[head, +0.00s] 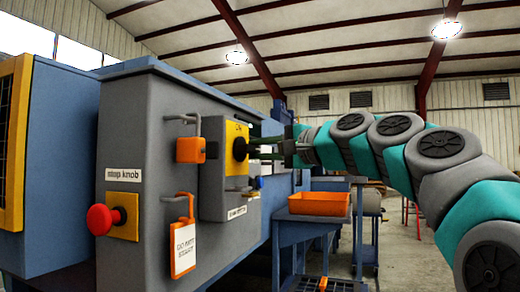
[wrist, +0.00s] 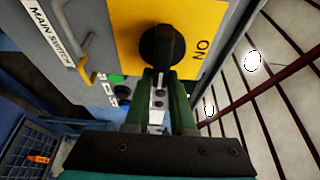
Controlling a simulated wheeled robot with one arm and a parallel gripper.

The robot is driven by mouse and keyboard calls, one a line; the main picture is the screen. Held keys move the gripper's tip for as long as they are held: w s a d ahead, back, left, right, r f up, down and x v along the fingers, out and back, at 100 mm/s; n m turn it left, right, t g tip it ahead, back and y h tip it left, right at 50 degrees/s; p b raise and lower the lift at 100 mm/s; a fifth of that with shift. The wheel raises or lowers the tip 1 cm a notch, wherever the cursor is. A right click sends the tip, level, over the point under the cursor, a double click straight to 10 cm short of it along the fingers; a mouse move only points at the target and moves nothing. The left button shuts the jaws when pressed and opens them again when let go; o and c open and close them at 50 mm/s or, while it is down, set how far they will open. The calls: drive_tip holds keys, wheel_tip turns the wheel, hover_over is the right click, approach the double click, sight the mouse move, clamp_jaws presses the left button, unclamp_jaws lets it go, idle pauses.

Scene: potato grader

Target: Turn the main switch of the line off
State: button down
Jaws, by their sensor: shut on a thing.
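The main switch is a black rotary knob (head: 240,149) on a yellow plate, on the front of a grey box (head: 211,190). In the wrist view the knob (wrist: 160,46) is at the top middle, with the word ON on the plate (wrist: 203,30) to its right and a MAIN SWITCH label (wrist: 50,28) on the left. My gripper (head: 254,149) reaches in from the right, its green fingers (wrist: 161,82) shut on the knob. The fingers hide part of the knob, and I cannot tell which mark its handle points to.
An orange padlock (head: 190,150) hangs left of the switch box, above a white-and-orange tag (head: 184,248). A red stop knob (head: 99,219) sticks out at the lower left. An orange tray (head: 319,204) stands on a blue stand below my arm.

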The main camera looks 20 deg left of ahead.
drive_tip(key=shift+f, duration=0.1)
drive_tip(key=c, duration=0.8)
unclamp_jaws()
drive_tip(key=shift+a, duration=0.1)
drive_tip(key=shift+o, duration=0.2)
drive_tip(key=b+v, duration=0.1)
drive_tip(key=v, duration=0.6)
drive_tip(key=shift+d, duration=0.4)
drive_tip(key=shift+s, duration=0.1)
